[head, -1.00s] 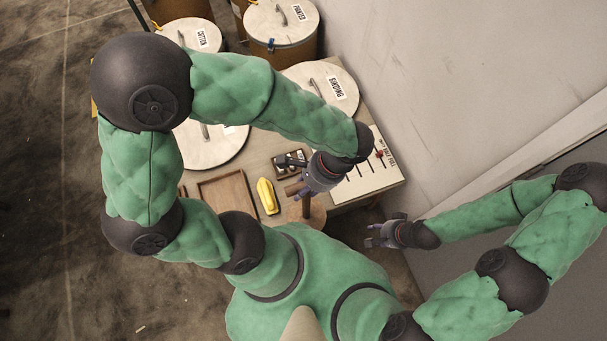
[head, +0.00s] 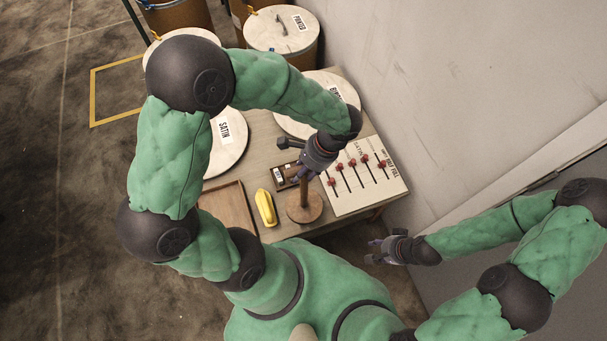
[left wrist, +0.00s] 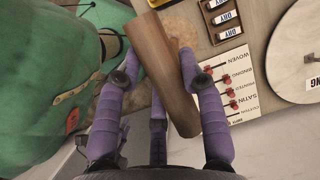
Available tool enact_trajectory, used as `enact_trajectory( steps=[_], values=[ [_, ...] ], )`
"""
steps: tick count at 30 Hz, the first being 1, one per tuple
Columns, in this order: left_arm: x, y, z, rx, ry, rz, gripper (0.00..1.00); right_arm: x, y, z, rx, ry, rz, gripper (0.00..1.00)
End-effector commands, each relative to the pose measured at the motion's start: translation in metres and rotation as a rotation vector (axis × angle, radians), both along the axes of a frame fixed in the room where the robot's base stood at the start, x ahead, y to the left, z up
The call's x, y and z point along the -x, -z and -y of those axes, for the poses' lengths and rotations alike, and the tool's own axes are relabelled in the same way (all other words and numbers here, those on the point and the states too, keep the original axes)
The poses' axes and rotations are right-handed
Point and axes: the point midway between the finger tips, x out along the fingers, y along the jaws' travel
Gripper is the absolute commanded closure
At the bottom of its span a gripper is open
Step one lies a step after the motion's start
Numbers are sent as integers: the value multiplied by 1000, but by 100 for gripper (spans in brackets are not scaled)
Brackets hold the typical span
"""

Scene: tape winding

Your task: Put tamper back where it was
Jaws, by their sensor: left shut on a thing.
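My left gripper (head: 314,164) is above the table, shut on a brown wooden cylinder (left wrist: 160,60), which I take to be the tamper. In the left wrist view it lies slanted between the purple fingers. A round wooden disc (head: 305,209) with a post (head: 304,188) stands on the table below the gripper; the disc also shows in the left wrist view (left wrist: 186,34). I cannot tell whether post and held cylinder are one piece. A dark part (head: 289,143) juts from the gripper's left side. My right gripper (head: 381,250) is off the table, open and empty.
A yellow object (head: 265,207) and a wooden tray (head: 228,207) lie left of the disc. A small labelled case (head: 282,176) is beside it. A white board with red sliders (head: 362,177) lies right. Lidded drums (head: 282,28) and a wall stand behind.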

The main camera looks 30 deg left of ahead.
Motion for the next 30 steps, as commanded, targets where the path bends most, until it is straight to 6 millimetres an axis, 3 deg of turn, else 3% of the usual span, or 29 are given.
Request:
enact_trajectory(
  steps=[11,18,30],
  values=[
    [-15,20,-9,0,-2,1,100,0,9,0,0,0,0,60],
    [-16,51,-10,-1,1,0,100,0,26,0,0,0,0,60],
    [-16,54,-10,-1,-1,1,100,0,26,0,0,0,0,60]
  ],
)
